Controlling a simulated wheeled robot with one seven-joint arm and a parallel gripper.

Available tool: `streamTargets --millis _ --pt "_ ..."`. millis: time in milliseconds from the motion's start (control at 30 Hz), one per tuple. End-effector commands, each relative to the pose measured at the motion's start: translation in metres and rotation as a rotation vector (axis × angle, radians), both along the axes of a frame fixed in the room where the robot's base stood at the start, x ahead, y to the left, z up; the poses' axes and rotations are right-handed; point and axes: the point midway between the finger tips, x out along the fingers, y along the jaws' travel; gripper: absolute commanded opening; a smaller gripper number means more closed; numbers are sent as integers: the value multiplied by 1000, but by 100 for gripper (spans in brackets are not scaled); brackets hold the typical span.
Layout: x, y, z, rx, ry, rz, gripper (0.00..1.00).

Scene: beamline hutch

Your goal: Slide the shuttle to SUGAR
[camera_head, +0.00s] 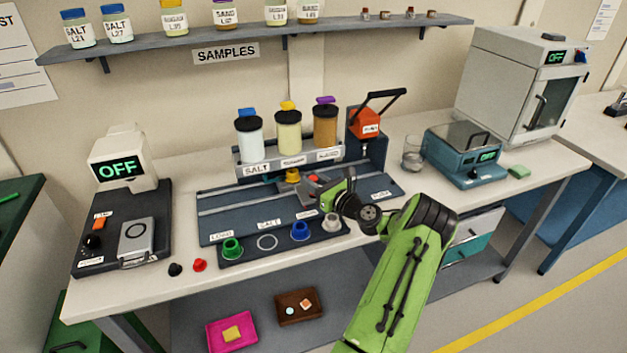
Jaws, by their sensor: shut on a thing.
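The shuttle (312,182), a small grey block with a red part, sits on the dark rail plate (230,212) right of its middle. My gripper (322,193) is at the shuttle, shut on it; the green wrist hides part of the contact. Three hoppers stand behind the rail: white with a blue cap (249,137), pale yellow with a yellow cap (289,132), brown with a purple cap (325,124). The left hopper label reads SALT; the middle label looks like SUGAR but is small. The shuttle is below and between the middle and right hoppers.
A press (366,140) with a red head stands right of the hoppers. A glass beaker (412,153) and blue balance (464,160) are to the right. A display unit (122,164) reading OFF stands left.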

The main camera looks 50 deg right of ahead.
Motion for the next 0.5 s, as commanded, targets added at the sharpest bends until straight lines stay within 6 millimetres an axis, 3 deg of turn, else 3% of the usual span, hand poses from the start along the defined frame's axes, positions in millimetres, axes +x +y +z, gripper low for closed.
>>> streamTargets --millis 167,200,233,500 --pt "0 0 -1 -1 2 0 0" --pt "0 0 -1 -1 2 0 36" --pt "0 0 -1 -1 2 0 40" --pt "0 0 0 -1 1 0 41"
